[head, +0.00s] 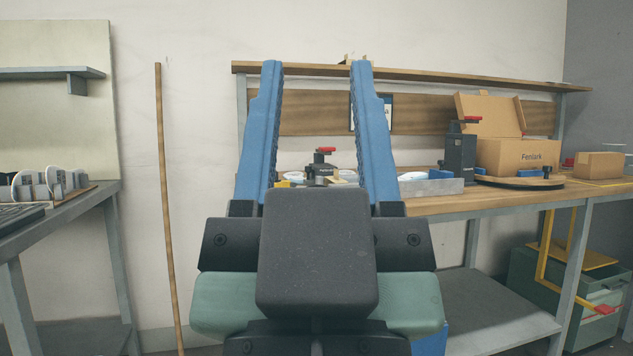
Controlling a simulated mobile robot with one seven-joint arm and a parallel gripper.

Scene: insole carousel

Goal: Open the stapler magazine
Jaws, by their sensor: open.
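My gripper (315,66) is open and empty in the middle of the view, its two blue fingers pointing up and away, well apart. Between the fingers, farther off on the workbench (440,206), stands a small black device with a red top (322,167). To the right on the bench stands a dark grey upright device with a red lever (460,150). I cannot tell for sure which of these is the stapler. No magazine can be made out at this distance. My gripper's body hides part of the bench front.
An open cardboard box (518,157) marked Fenlark stands on the bench at right, near a smaller box (600,165). A grey tray (432,187) lies left of it. A green cabinet (545,285) stands below. A wooden pole (167,210) leans at left beside another table (85,205).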

